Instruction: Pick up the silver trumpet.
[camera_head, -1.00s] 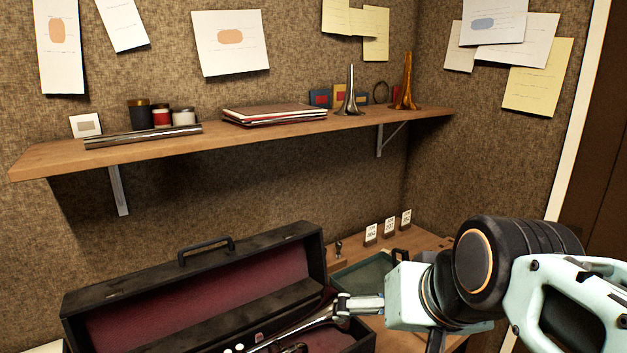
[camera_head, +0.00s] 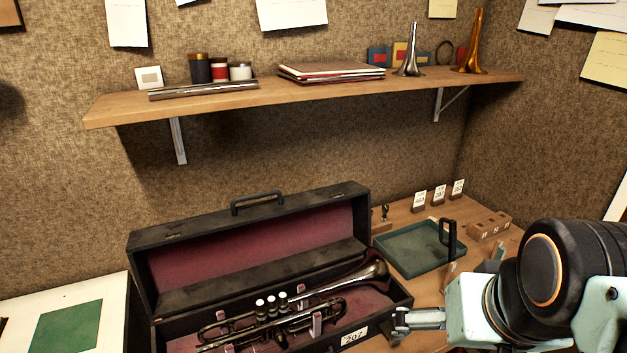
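The silver trumpet (camera_head: 262,319) lies in an open black case (camera_head: 237,263) with a dark red lining, at the lower middle of the head view. Its bell points up and to the right, and its white-topped valves stand near its middle. A tag reading 207 is on the case's front right. My gripper (camera_head: 396,325) is just right of the case's right end, apart from the trumpet. Its fingers are seen from the side and small, so its opening is unclear.
A green tray (camera_head: 412,248) with a black handle sits behind my gripper on the wooden bench. A wooden block (camera_head: 490,225) and number cards (camera_head: 438,195) stand at the back right. A wall shelf (camera_head: 330,91) above holds cans, books and two horn bells. A white surface (camera_head: 60,312) is at left.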

